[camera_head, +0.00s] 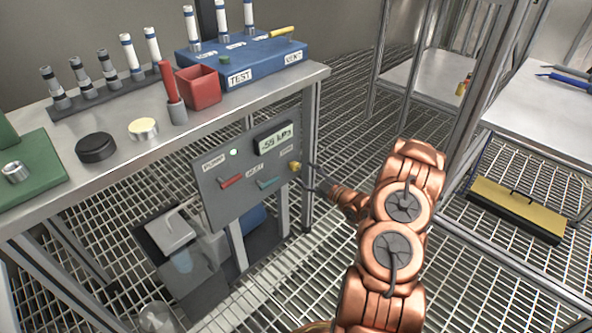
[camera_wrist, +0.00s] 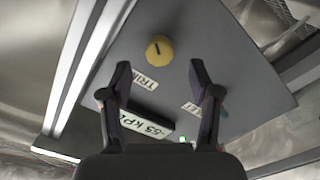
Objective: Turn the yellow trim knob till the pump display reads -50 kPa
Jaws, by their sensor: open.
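The yellow trim knob (camera_head: 295,166) is on the right side of the grey pump panel (camera_head: 217,200), below the display (camera_head: 273,139). The display appears to read -55 kPa. In the wrist view the knob (camera_wrist: 159,48) shows a dark mark on its face, with the TRIM label (camera_wrist: 145,84) beside it. The display (camera_wrist: 148,127) is partly hidden by my gripper there. My gripper (camera_wrist: 160,75) is open and empty, its fingers pointing toward the panel. The knob appears just beyond the fingertips, between their lines. I cannot tell the exact gap.
The panel also has a red lever (camera_head: 231,181), a teal lever (camera_head: 268,183) and a lit green lamp (camera_head: 234,152). Above is a bench holding a blue TEST/VENT rack (camera_head: 262,66) and a red box (camera_head: 198,87). Grating floor lies open around my arm; a yellow-topped case (camera_head: 517,205) is at right.

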